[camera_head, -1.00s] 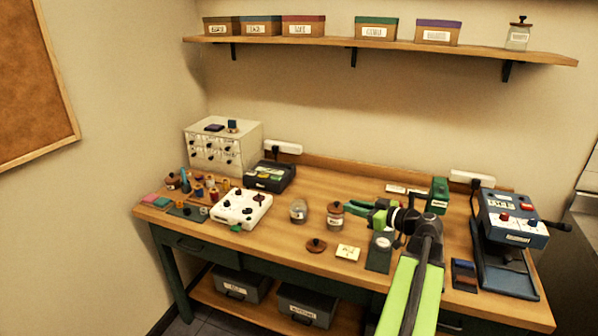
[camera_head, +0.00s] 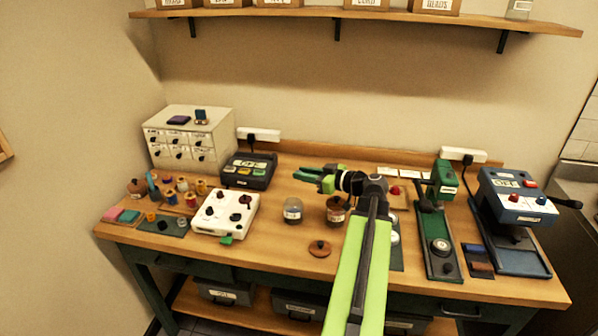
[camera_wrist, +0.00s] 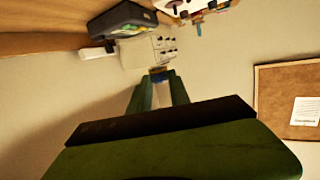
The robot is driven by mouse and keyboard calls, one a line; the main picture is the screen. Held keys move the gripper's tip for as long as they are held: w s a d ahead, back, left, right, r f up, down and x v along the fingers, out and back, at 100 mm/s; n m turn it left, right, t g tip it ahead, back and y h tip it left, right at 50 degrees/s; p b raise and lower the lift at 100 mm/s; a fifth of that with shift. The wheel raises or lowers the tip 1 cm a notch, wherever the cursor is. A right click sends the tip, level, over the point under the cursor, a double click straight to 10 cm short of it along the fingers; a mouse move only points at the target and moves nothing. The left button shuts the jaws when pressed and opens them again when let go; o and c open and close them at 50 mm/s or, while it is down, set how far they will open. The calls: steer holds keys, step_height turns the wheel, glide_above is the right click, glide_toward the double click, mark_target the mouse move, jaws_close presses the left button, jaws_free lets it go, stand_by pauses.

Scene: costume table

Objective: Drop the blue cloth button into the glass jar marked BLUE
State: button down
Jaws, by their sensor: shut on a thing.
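My gripper (camera_head: 297,175) is shut, in the air above and behind the small jars; its green fingers also show in the wrist view (camera_wrist: 158,88). The thing between the fingertips, taken as the blue cloth button, is too small and hidden to make out. A small blue patch by the tips in the wrist view may be an object on the cabinet behind. A clear glass jar (camera_head: 293,211) with a pale label stands below the gripper; its label is unreadable. A second jar (camera_head: 335,214) with a brown top stands to its right, partly beside my arm.
A round brown lid (camera_head: 320,249) lies in front of the jars. A white box with knobs (camera_head: 225,213), a dark device (camera_head: 249,170) and a drawer cabinet (camera_head: 188,138) are left. A green press (camera_head: 439,240) and a blue machine (camera_head: 515,205) are right.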

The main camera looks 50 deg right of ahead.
step_height(320, 180, down, 6)
steer(key=b, duration=0.5)
steer(key=shift+b, duration=0.35)
steer(key=c, duration=1.1)
jaws_free()
steer(key=p+v, duration=0.3)
steer(key=v, duration=1.4)
steer(key=shift+s+a+r, duration=0.1)
steer(key=shift+s+r, duration=0.1)
steer(key=shift+s, duration=0.05)
